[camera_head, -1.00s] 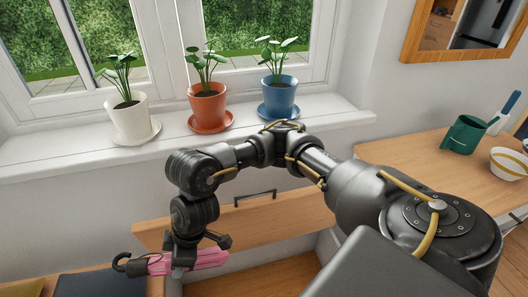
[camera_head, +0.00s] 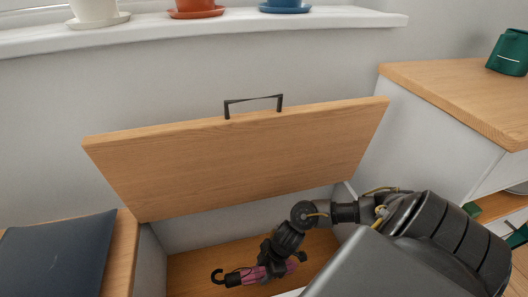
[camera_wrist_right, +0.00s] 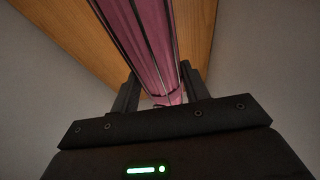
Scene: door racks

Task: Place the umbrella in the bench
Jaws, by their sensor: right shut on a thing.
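The pink folded umbrella (camera_head: 248,276) with a black hooked handle is in my right gripper (camera_head: 272,266), in the head view. The gripper is shut around its middle. The umbrella lies roughly level, with its hook toward the left. In the right wrist view the umbrella's pink canopy (camera_wrist_right: 145,40) runs between the two fingers (camera_wrist_right: 160,92). The bench has its wooden lid (camera_head: 240,165) raised, and its wooden inner floor (camera_head: 190,268) shows below. The gripper and umbrella are over the opening, inside or just above it; the exact height is unclear. My left gripper is out of view.
A dark cushion (camera_head: 58,255) lies on the wooden surface at left. A wooden-topped cabinet (camera_head: 450,85) with a green container (camera_head: 508,52) stands at right. Potted plants' bases line the windowsill (camera_head: 200,35). The raised lid stands behind my arm.

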